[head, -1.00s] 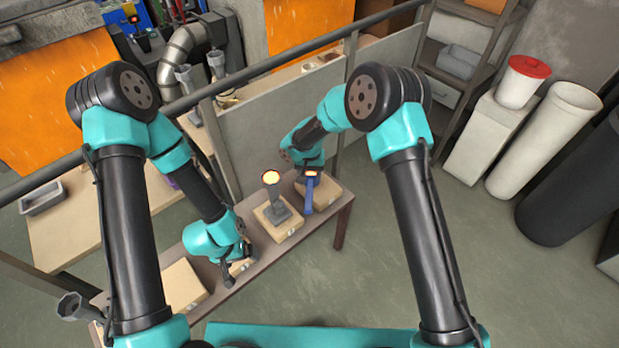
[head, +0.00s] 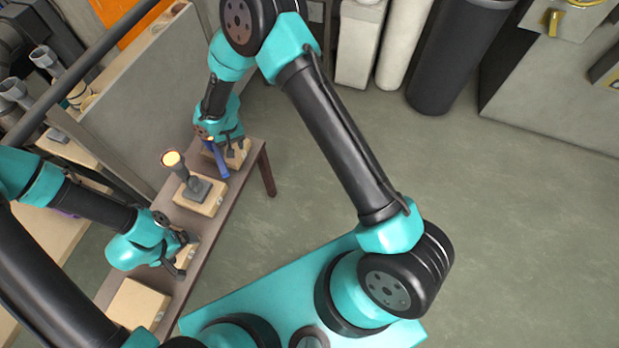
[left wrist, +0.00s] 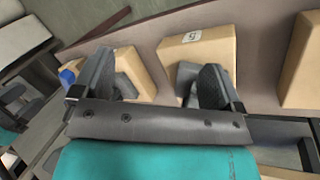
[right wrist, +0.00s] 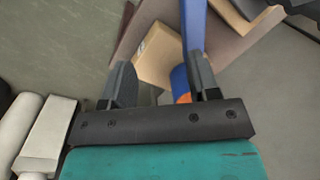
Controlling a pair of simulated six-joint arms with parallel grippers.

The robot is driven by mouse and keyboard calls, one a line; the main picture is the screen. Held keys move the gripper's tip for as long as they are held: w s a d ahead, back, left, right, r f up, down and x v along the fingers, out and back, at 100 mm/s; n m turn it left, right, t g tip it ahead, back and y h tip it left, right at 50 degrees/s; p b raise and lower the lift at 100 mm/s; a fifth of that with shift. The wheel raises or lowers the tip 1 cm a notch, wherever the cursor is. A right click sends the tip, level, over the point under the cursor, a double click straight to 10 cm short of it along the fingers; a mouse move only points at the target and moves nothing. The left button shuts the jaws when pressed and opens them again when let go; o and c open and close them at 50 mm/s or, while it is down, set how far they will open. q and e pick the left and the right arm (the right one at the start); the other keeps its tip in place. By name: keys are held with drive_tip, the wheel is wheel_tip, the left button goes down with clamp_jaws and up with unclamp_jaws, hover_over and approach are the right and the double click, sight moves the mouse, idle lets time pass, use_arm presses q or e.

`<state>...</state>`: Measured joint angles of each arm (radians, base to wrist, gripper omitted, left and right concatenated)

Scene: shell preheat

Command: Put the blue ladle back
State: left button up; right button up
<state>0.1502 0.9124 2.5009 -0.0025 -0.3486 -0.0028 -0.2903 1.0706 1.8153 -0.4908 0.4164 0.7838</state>
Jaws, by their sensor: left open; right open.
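The blue ladle (head: 220,163) stands at the far end of the narrow bench, by a wooden block. My right gripper (head: 229,142) is beside it, and its arm partly hides the ladle's top. In the right wrist view the blue ladle (right wrist: 193,30) runs up by the right finger, with a blue and orange part between the fingers. My right gripper (right wrist: 163,90) is open. My left gripper (head: 182,262) is open, low over the near half of the bench. In the left wrist view a block numbered 5 (left wrist: 200,50) lies beyond the left gripper (left wrist: 155,85).
A grey ladle (head: 195,186) with a glowing top stands on a wooden block (head: 207,207) between my grippers. Another wooden block (head: 137,302) lies at the bench's near end. A grey panel (head: 150,90) and rail stand behind the bench.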

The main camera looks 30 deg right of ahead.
drive_tip(key=s+d+f+y, duration=0.1)
drive_tip(key=s+d, duration=0.8)
drive_tip(key=s, duration=0.3)
drive_tip(key=s+d+f+m+t+y, duration=0.1)
drive_tip(key=s+d+f, duration=0.1)
drive_tip(key=s+d, duration=0.8)
drive_tip(key=shift+s+d+f+m, duration=0.25)
drive_tip(key=shift+s+m, duration=0.05)
drive_tip(key=shift+s, duration=0.95)
